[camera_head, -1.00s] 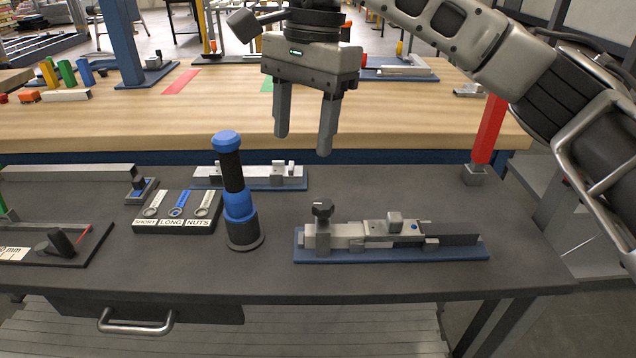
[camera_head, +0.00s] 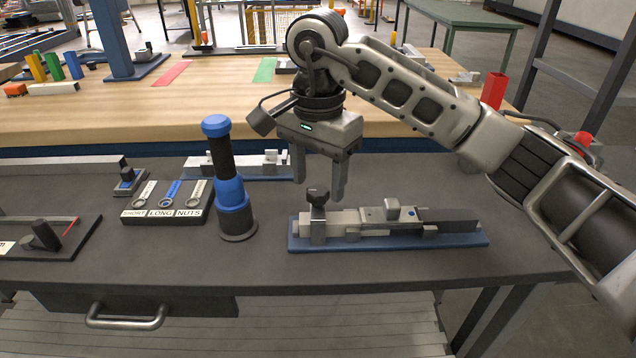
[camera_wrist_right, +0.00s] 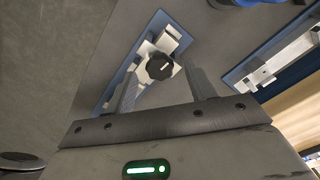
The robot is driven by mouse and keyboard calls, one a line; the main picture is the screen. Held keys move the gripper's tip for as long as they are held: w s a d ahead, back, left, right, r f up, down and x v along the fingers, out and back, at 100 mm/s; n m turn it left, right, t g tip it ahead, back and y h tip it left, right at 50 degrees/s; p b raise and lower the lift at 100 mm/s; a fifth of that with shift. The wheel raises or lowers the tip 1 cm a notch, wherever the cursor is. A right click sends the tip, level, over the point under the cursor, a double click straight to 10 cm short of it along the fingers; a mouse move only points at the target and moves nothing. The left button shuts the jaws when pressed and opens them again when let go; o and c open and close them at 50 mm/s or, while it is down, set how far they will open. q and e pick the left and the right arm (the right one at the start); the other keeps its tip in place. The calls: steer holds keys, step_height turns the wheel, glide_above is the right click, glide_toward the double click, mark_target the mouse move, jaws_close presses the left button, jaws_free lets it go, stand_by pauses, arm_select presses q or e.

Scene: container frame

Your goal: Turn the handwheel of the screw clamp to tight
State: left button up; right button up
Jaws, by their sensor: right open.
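The screw clamp (camera_head: 350,218) lies on a blue base plate (camera_head: 400,243) at the middle right of the dark bench. Its dark handwheel (camera_head: 318,195) stands upright at its left end. My right gripper (camera_head: 319,190) is open, with its fingers pointing down close to the handwheel. In the right wrist view the handwheel (camera_wrist_right: 160,66) shows beyond and between the two fingers (camera_wrist_right: 160,85), with nothing held. A pale mark shows on the top of the knob. My left gripper is not in view.
A blue and black upright tool (camera_head: 231,190) stands left of the clamp. A tray labelled short, long, nuts (camera_head: 166,205) lies further left. A second fixture on a blue plate (camera_head: 240,168) lies behind. The bench front right is clear.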

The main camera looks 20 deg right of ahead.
steer(key=shift+f, duration=0.65)
steer(key=c, duration=1)
